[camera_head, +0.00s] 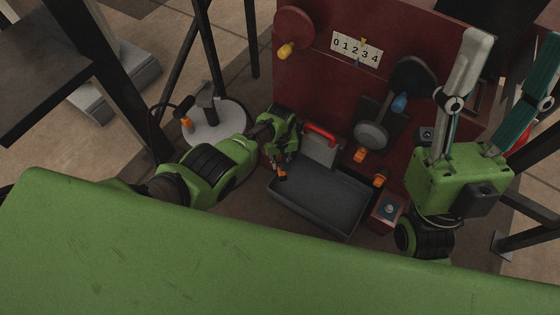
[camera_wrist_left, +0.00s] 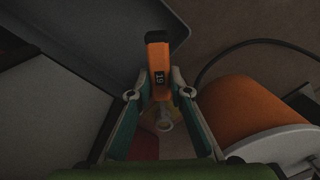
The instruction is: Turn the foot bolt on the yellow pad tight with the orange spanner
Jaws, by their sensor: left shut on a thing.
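My left gripper (camera_head: 281,166) is shut on the orange spanner (camera_head: 282,174), low beside the dark grey tray. In the left wrist view the spanner (camera_wrist_left: 159,66), marked 19, stands between the two fingers of my left gripper (camera_wrist_left: 158,88). A small pale round end (camera_wrist_left: 164,125) shows beyond the fingers, over a dull yellowish patch (camera_wrist_left: 150,123) that may be the pad. I cannot make out the foot bolt or whether the spanner sits on it. My right gripper (camera_head: 513,48) is raised at the right, its fingers spread and empty.
The dark red press (camera_head: 315,85) with a number plate (camera_head: 356,50) stands ahead. The grey tray (camera_head: 318,207) lies at its foot, with a red handle (camera_head: 320,133) behind. A round pale base (camera_head: 222,118) stands left of my left gripper. An orange cylinder (camera_wrist_left: 240,110) is close in the wrist view.

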